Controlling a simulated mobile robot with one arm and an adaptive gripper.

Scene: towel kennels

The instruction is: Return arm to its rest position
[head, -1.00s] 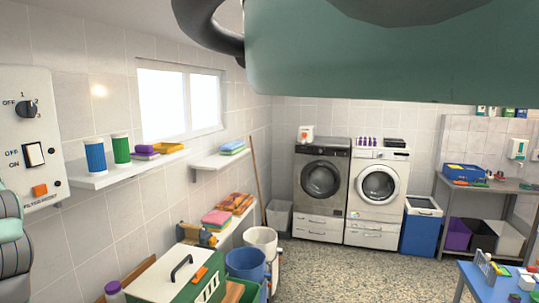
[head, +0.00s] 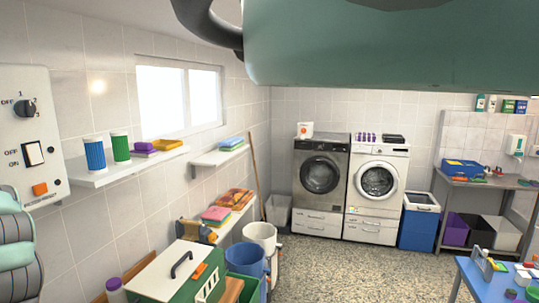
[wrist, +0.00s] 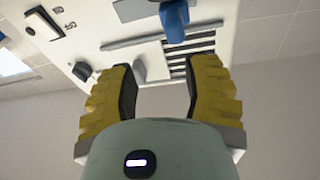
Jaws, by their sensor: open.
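My gripper (wrist: 162,80) shows in the wrist view with its two yellow, black-lined fingers spread apart and nothing between them. Beyond the fingers is a white panel (wrist: 120,30) with dark slots, a dark knob and a blue part (wrist: 174,20). In the head view the gripper itself is not visible. My green arm link spans the top of that view, and a striped part of my arm shows at the lower left edge.
A white control panel (head: 32,90) with knob, switch and orange button is on the left wall. Wall shelves (head: 100,178) hold containers and cloths. Two washing machines (head: 320,190) stand at the back. A green-and-white box (head: 165,280) and buckets stand below. Speckled floor (head: 345,270) is clear in the middle.

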